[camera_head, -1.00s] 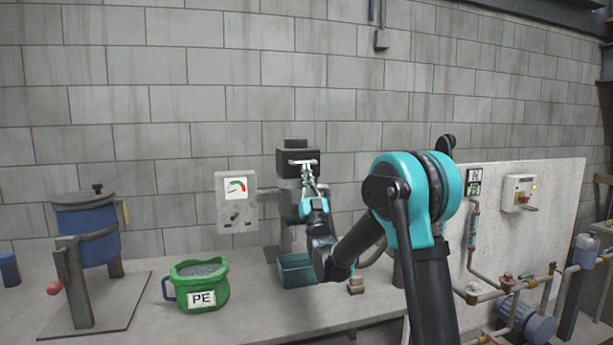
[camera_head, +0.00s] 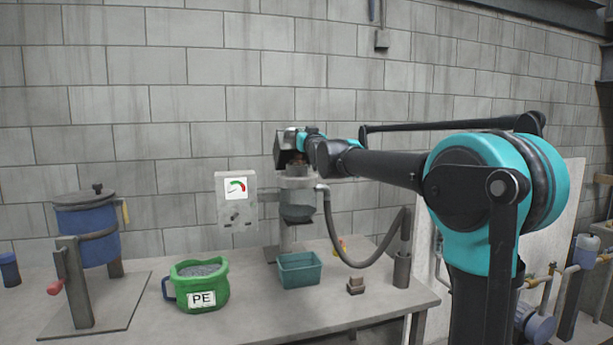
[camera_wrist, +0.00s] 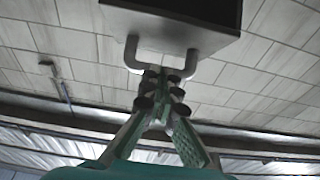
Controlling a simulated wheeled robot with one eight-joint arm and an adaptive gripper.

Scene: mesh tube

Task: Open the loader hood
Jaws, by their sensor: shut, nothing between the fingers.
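The dark loader hood (camera_head: 287,148) sits tipped above the grey loader body (camera_head: 297,203) in the head view, with a gap showing beneath it. In the wrist view the hood (camera_wrist: 175,22) is at the top, and its grey U-shaped handle (camera_wrist: 190,65) hangs towards me. My gripper (camera_wrist: 161,82) is shut and holds nothing. Its fingertips are at the middle of the handle bar; I cannot tell whether they touch it. In the head view my wrist and arm hide most of the gripper and the hood's right side.
A gauge box (camera_head: 237,202) stands left of the loader. A teal bin (camera_head: 300,269), a green PE bucket (camera_head: 201,287) and small brown blocks (camera_head: 355,286) are on the bench (camera_head: 250,324). A hose (camera_head: 372,260) runs right from the loader, beneath my arm.

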